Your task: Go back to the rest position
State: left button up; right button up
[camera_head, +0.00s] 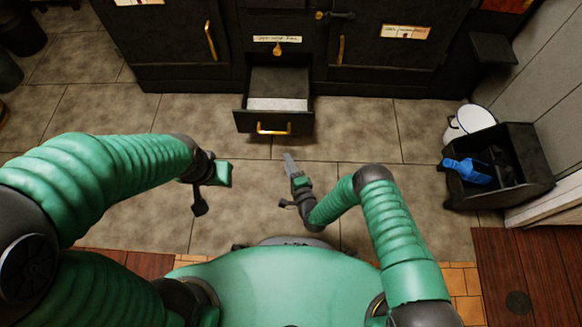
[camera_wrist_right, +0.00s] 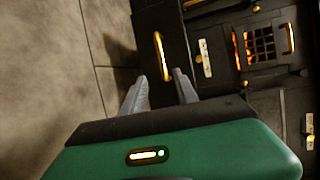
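My right gripper (camera_head: 289,160) is in the middle of the head view, in front of the stove and above the stone floor. In the right wrist view its two grey fingers (camera_wrist_right: 161,75) stand apart with nothing between them. My left gripper (camera_head: 212,190) hangs over the floor to the left of it, with a green part and a dark part showing. Its fingers do not show clearly enough to tell whether they are open. Both arms are bent inward in front of my green body.
A black stove (camera_head: 165,45) stands along the back, with its low drawer (camera_head: 247,120) pulled out toward me. At right a black bin (camera_head: 515,190) holds a blue scoop (camera_head: 467,171), beside a white pot (camera_head: 470,120). The tiled floor (camera_head: 385,125) between is clear.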

jog(key=w+d+r+n+g, duration=0.2)
jog(key=w+r+n+g, duration=0.3)
jog(key=r, duration=0.3)
jog(key=s+d+r+n+g+h+p, duration=0.1)
jog(key=s+d+r+n+h, duration=0.15)
jog(key=d+r, duration=0.3)
jog(key=s+d+r+n+g+h, duration=0.1)
jog(key=d+r+n, duration=0.2)
jog(key=d+r, duration=0.25)
jog(key=s+d+r+n+g+h, duration=0.1)
jog(key=s+d+r+g, duration=0.1)
jog(key=s+d+r, duration=0.35)
jog(key=s+d+r+n+g+h+p, duration=0.1)
jog(key=s+d+r, duration=0.15)
jog(key=s, duration=0.65)
jog(key=s+d+r+n+g+h, duration=0.1)
jog(key=s+d+r+n+g, duration=0.2)
jog(key=s, duration=0.4)
notch_tip(320, 180, up, 39)
jog(key=m+t+p, duration=0.1)
jog(key=p, duration=3.7)
jog(key=shift+a, duration=0.2)
jog(key=shift+r+m, duration=0.1)
jog(key=shift+m, duration=0.15)
